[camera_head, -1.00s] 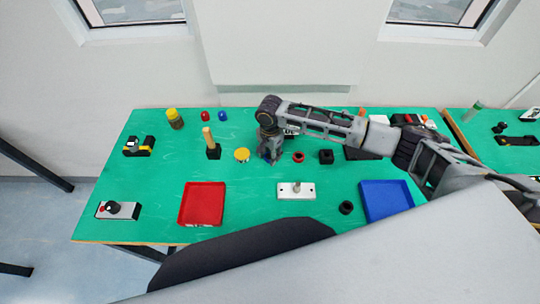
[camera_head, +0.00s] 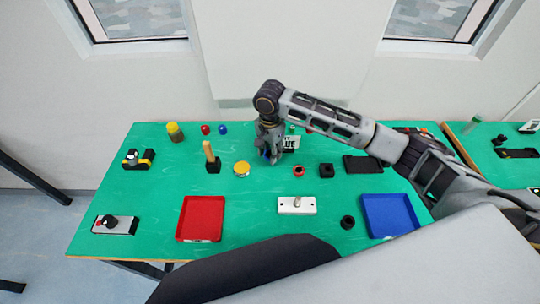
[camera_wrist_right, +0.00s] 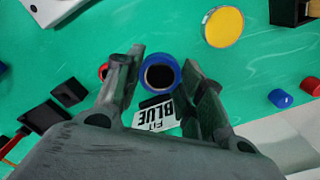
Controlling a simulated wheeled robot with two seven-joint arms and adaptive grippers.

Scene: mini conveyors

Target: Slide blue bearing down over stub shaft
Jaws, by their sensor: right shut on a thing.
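The blue bearing (camera_wrist_right: 160,73), a blue ring with a dark bore, is between the fingertips of my right gripper in the right wrist view. My right gripper (camera_head: 270,158) is shut on it and points down over the back middle of the green table. In the head view the gripper mostly hides the bearing. The stub shaft (camera_head: 297,202) stands upright on a white base plate (camera_head: 286,209) near the front middle, apart from the gripper. Part of that plate shows at the upper left in the wrist view. My left gripper is not in view.
A "FIT BLUE" sign (camera_head: 293,143) stands behind the gripper. A yellow disc (camera_head: 242,168), a red ring (camera_head: 299,171) and a black block (camera_head: 326,170) are nearby. A red tray (camera_head: 201,238) and a blue tray (camera_head: 376,232) flank the plate. Green table between gripper and plate is clear.

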